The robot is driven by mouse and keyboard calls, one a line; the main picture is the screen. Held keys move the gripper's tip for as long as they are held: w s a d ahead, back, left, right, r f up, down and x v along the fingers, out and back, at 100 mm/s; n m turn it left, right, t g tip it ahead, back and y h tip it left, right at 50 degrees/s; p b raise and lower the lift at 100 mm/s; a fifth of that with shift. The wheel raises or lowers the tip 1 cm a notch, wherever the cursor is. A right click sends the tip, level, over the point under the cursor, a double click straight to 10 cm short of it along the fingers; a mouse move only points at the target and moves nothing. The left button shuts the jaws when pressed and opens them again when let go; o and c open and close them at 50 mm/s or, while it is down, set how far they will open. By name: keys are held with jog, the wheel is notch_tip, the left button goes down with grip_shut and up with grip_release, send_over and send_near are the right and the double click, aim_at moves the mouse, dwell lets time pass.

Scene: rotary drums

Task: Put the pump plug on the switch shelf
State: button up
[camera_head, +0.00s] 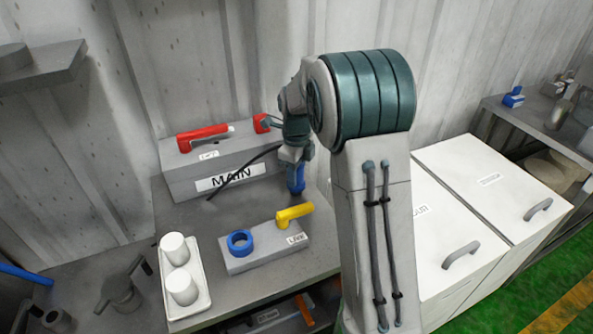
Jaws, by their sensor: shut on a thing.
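My gripper (294,166) points down above the workbench, beside the grey MAIN box. It is shut on a blue piece, which looks like the pump plug (296,180). A black cable (245,169) runs left from near the gripper, across the front of the MAIN box. The plug's lower end is close to the bench, and I cannot tell whether it touches. A smaller grey box (268,258) in front carries an open blue ring socket (240,243) and a yellow handle (294,214). No shelf has a readable switch label; a grey shelf (42,76) juts from the wall at upper left.
The MAIN box (215,170) has red handles on top. A white tray (202,296) with two white cups stands at the bench's front left. White cabinets (480,200) are right of my arm. A bench (545,118) at far right holds a small blue item (513,97).

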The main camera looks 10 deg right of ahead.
jog(key=shift+f, duration=0.15)
jog(key=o, duration=1)
